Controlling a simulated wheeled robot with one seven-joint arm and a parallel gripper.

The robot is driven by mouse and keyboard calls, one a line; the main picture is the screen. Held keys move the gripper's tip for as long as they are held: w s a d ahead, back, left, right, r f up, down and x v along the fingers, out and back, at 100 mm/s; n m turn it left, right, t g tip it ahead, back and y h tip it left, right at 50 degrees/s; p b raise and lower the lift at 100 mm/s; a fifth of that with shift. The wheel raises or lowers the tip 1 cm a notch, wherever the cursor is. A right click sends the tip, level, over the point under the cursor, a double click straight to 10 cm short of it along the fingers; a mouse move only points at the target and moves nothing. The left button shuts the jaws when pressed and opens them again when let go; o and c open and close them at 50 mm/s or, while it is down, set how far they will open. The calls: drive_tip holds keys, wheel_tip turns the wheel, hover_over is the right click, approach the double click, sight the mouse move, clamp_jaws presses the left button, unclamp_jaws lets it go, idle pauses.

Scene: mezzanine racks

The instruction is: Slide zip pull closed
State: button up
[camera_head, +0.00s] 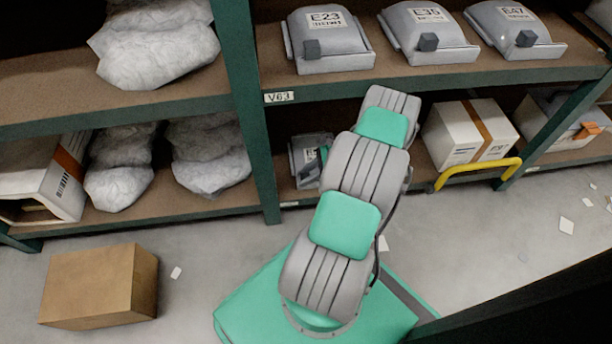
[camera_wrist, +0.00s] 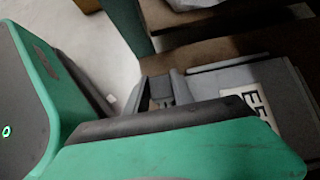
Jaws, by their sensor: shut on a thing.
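A grey pouch lies on the lower shelf in the head view (camera_head: 305,160), mostly behind my arm. It also shows in the wrist view (camera_wrist: 290,90), with a white label partly readable as "E5". A small dark grey zip pull (camera_wrist: 180,88) shows at the pouch's near edge, close to the jaws. My gripper (camera_wrist: 128,108) fills the left and bottom of the wrist view with green and dark parts and is shut on the pull. In the head view my gripper is hidden behind my arm.
Grey pouches E23 (camera_head: 328,42), E35 (camera_head: 428,32) and E47 (camera_head: 515,30) lie on the upper shelf (camera_head: 400,81). A white box (camera_head: 470,135) and a yellow rail (camera_head: 478,169) are right of my arm. A green upright (camera_head: 247,120) stands left. A cardboard box (camera_head: 98,287) is on the floor.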

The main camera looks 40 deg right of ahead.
clamp_jaws()
idle(0.8)
